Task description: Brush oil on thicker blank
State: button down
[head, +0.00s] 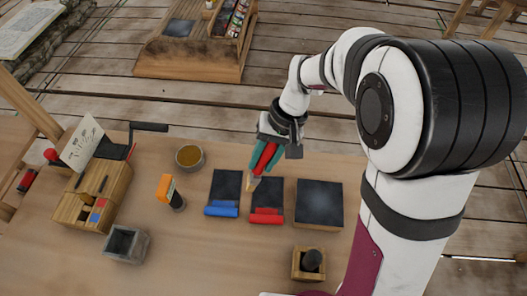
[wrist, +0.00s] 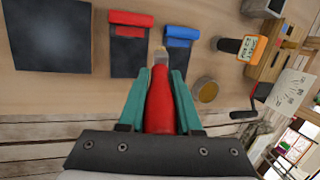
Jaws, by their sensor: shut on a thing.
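My gripper (head: 267,152) is shut on a red-handled brush (wrist: 160,102), with its green fingers on both sides of the handle. The brush's pale tip (wrist: 160,55) points down between two dark plates; I cannot tell whether it touches either. One plate (head: 226,184) has a blue piece (head: 221,211) at its near end. The other plate (head: 268,190) has a red piece (head: 266,216). I cannot tell which is the thicker blank. A round bowl of amber liquid (head: 190,157), likely the oil, stands left of the plates and shows in the wrist view (wrist: 207,91).
A larger dark slab (head: 320,198) lies right of the plates. An orange and black tool (head: 169,190), a grey open box (head: 125,243) and a wooden crank-handled box (head: 93,195) stand left. A small wooden holder (head: 309,264) is at the front right. The front middle is clear.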

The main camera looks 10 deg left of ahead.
jog(key=shift+r, duration=0.6)
jog(key=shift+f, duration=3.05)
notch_tip(320, 180, down, 2)
jog(key=shift+f, duration=0.2)
jog(key=shift+w+d, duration=1.85)
jog(key=shift+d, duration=2.05)
jog(key=shift+a, duration=4.05)
notch_tip(320, 180, up, 8)
jog(key=shift+r, duration=0.2)
